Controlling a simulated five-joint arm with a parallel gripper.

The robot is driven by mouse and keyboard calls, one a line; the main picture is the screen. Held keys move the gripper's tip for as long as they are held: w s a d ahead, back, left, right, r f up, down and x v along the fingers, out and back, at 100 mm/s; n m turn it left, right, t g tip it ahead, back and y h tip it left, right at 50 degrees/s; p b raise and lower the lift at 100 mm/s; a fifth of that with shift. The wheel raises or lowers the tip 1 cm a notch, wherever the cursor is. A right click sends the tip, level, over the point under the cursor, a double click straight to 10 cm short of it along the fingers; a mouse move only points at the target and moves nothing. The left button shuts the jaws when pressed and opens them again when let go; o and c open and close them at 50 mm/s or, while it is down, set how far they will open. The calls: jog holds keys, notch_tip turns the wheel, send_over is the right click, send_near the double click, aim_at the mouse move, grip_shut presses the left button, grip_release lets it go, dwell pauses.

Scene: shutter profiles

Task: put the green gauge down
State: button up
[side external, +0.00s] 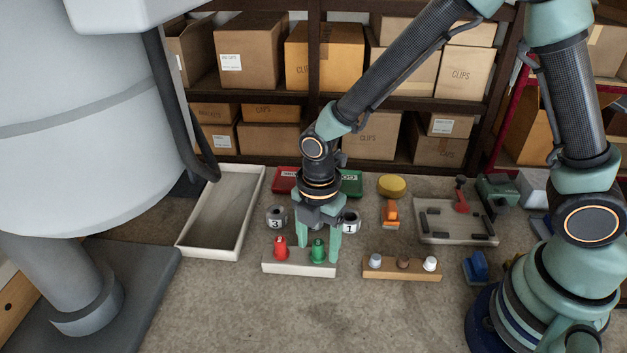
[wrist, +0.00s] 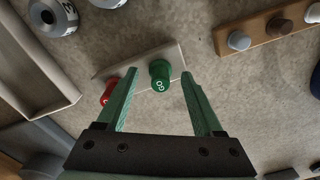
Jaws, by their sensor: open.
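The green gauge (side external: 318,250) stands upright on a white block (side external: 299,269), to the right of a red gauge (side external: 281,248). In the wrist view the green gauge (wrist: 160,74) shows its "GO" marking and the red gauge (wrist: 108,91) is partly behind a finger. My gripper (side external: 320,255) is open over the block, and it also shows in the wrist view (wrist: 158,82). Its fingers are on either side of the green gauge, with visible gaps in the wrist view. The gauge is not gripped.
A wooden strip (side external: 402,273) with several knobs stands to the right. Numbered grey cylinders (side external: 277,218) stand behind the block. An empty white tray (side external: 219,214) lies at the left. Red (side external: 285,180) and green (side external: 351,184) bins sit behind. The floor in front is clear.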

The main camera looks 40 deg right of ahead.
aim_at(318, 242)
notch_tip(318, 242, up, 11)
jog(key=s+d+r+m+t, duration=0.2)
jog(key=d+r+m, duration=0.3)
jog(key=m, duration=0.5)
jog(key=s+d+r+m+t, duration=0.3)
jog(key=d+r+m, duration=0.1)
jog(key=d+m, duration=0.6)
jog(key=shift+r+m+t, duration=0.3)
jog(key=shift+r+m, duration=0.1)
jog(key=shift+m, duration=0.4)
